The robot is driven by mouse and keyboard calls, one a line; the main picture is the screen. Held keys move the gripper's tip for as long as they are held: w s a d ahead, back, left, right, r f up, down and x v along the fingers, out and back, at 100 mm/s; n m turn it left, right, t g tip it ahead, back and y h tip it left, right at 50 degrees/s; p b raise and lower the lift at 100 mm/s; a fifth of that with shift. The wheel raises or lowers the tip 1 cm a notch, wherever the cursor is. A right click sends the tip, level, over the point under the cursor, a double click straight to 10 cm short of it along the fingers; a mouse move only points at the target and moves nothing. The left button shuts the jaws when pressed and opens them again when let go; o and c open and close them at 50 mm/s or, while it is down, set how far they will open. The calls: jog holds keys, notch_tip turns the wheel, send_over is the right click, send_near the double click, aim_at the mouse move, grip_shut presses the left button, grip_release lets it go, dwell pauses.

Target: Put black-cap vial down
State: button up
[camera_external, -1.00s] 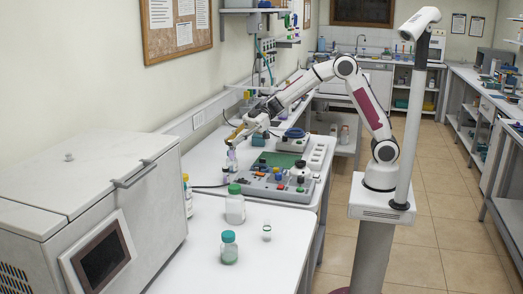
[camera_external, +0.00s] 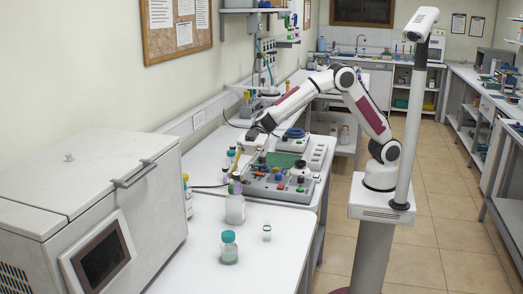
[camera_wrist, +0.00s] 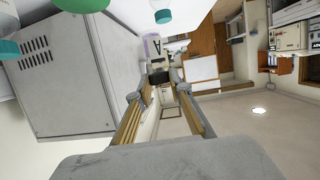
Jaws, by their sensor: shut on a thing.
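My gripper (camera_external: 242,166) points down over the left bench and is shut on the black-cap vial. In the wrist view, the black cap (camera_wrist: 160,76) is between the fingertips, and the vial's body (camera_wrist: 152,48) has a purple and white label with a dark letter. In the external view, the vial (camera_external: 237,186) hangs below the fingers and overlaps the top of a white bottle (camera_external: 235,209), hiding its green cap. I cannot tell the gap between vial and bottle, or whether the vial touches a surface.
A teal-capped jar (camera_external: 229,248) and a small clear vial (camera_external: 267,233) stand on the near bench. A grey device with coloured knobs (camera_external: 268,189) lies to the right of my gripper. A large white machine (camera_external: 90,190) fills the left. The near bench's front is clear.

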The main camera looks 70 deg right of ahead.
jog(key=s+a+n+g, duration=0.3)
jog(key=s+a+g, duration=0.1)
jog(key=s+a, duration=1)
jog(key=shift+w+f, duration=0.15)
jog(key=shift+f, duration=2.45)
jog(key=shift+f, duration=0.1)
notch_tip(320, 180, down, 6)
jog(key=shift+f, duration=0.15)
jog(key=shift+f, duration=1.75)
jog(key=shift+f, duration=0.1)
